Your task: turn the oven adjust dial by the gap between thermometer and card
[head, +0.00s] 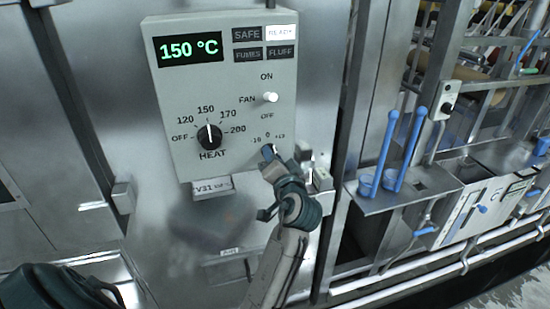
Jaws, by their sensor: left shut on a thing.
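The grey oven control panel (179,105) carries a green display (188,50) reading 150 °C. The black HEAT dial (209,138) has its white pointer near 150. At the panel's lower right is the small adjust scale (267,135), marked from -10 through 0 to a plus value. My left gripper (283,155) is shut just below this scale, on the adjust dial, which its fingers hide; I cannot read its setting. A small white card (212,186) hangs under the panel, starting "V21"; the rest is too small to read. No separate thermometer is clear. My right gripper is out of view.
The white FAN switch (270,97) sticks out above my left gripper. The READY lamp (281,33) is lit; SAFE, FUMES and FLUFF are dark. A metal shelf with blue-handled tools (404,152) and a rack stand to the right.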

